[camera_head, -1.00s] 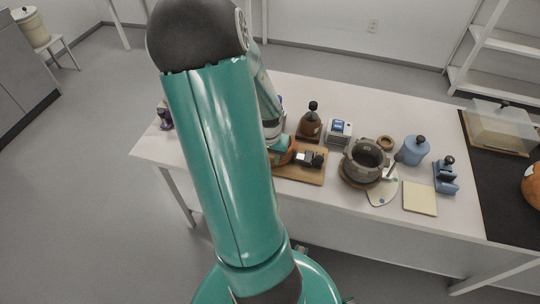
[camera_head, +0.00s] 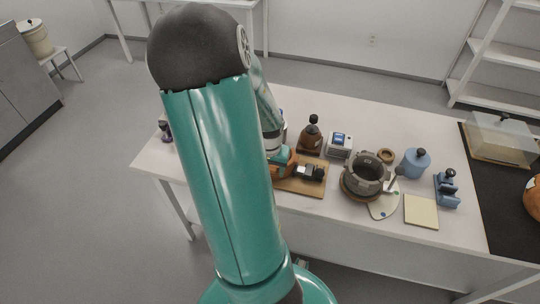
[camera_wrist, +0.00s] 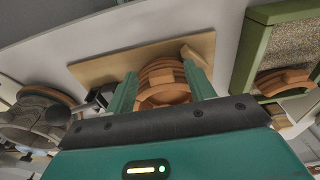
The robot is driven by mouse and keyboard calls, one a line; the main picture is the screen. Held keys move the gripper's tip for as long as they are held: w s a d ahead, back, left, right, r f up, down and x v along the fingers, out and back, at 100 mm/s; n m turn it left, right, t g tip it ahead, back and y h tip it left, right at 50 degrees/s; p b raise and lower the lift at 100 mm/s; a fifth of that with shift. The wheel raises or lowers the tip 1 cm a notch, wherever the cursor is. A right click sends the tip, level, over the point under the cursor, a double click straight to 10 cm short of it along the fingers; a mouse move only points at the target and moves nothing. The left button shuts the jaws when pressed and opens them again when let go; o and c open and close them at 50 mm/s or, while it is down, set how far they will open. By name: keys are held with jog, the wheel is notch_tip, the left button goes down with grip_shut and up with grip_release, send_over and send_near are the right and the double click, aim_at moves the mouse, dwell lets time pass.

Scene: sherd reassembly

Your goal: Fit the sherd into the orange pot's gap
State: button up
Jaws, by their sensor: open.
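In the wrist view an orange ribbed, rounded piece (camera_wrist: 163,85) stands on a wooden board between my gripper's two teal fingers. I cannot tell whether it is the pot or how its gap lies. My gripper (camera_wrist: 160,86) is open around it, with no clear contact on either side. Another orange piece (camera_wrist: 283,81) shows at the right, partly cut off. In the head view, orange-brown ware (camera_head: 282,166) shows beside my arm on the board, partly hidden. A rounded orange vessel (camera_head: 533,196) is cut off at the right edge. I cannot identify the sherd.
The wooden board (camera_head: 305,188) carries a dark clamp-like tool (camera_head: 312,172). A green-framed tray (camera_wrist: 256,45) lies beside the board.

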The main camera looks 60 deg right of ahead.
notch_tip(320, 180, up, 13)
jog(key=a, duration=0.1)
dwell(0.3)
jog(key=shift+s+a, duration=0.1)
jog(key=shift+a, duration=0.05)
dwell(0.4)
jog(key=w+a+r+n+t, duration=0.2)
jog(key=w+a+r+n, duration=0.3)
jog(key=a, duration=0.4)
jog(key=w+a+r+n+t, duration=0.1)
jog(key=w+a+r+n, duration=0.2)
jog(key=w+a, duration=0.5)
jog(key=s+a+r+n+t, duration=0.1)
jog(key=a+r+n, duration=0.2)
jog(key=a, duration=0.7)
jog(key=s+a+r+n+t+y, duration=0.1)
jog(key=a+r+n, duration=0.2)
jog(key=a, duration=0.6)
jog(key=shift+s+a+n, duration=0.35)
jog(key=shift+s+n, duration=0.05)
jog(key=shift+n, duration=0.7)
jog(key=c, duration=0.4)
jog(key=shift+d, duration=0.1)
